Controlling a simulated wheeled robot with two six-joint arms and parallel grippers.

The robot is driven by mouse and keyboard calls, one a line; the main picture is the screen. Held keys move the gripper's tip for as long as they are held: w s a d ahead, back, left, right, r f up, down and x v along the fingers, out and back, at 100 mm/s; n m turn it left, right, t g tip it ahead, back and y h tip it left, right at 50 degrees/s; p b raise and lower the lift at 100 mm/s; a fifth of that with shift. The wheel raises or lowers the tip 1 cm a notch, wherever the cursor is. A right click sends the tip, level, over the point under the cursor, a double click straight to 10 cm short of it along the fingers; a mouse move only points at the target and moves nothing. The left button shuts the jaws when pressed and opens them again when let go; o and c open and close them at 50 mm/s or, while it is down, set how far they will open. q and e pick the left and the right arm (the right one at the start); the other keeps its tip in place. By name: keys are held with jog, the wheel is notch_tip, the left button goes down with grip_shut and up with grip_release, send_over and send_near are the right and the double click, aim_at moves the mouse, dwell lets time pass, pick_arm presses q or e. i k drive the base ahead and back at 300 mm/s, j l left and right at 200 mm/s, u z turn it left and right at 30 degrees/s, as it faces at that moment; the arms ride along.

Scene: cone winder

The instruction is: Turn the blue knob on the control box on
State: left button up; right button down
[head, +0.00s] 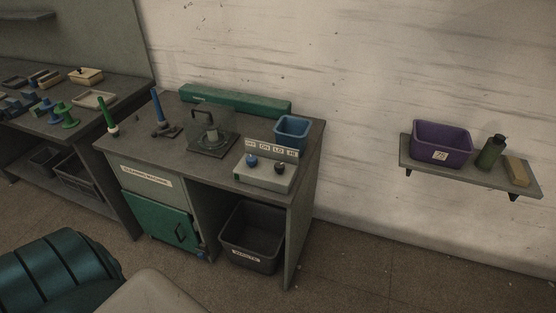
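The control box (263,179) is a pale box on the right front part of the grey workbench in the head view. A small labelled panel (271,149) stands behind it. The blue knob (252,161) sits on the left of its top, and a dark knob (280,167) sits on the right. Which way the blue knob points is too small to tell. Neither of my grippers shows in this view, and nothing touches the box.
A blue bin (293,131) stands right behind the box. A clear-covered device (212,131) stands to its left, with a green long case (235,100) behind. A waste bin (252,236) sits below. A wall shelf (468,172) holds a purple bin (441,143). Floor at right is clear.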

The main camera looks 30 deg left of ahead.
aim_at(251, 159)
jog(key=u, duration=1.3)
jog(key=l, duration=0.15)
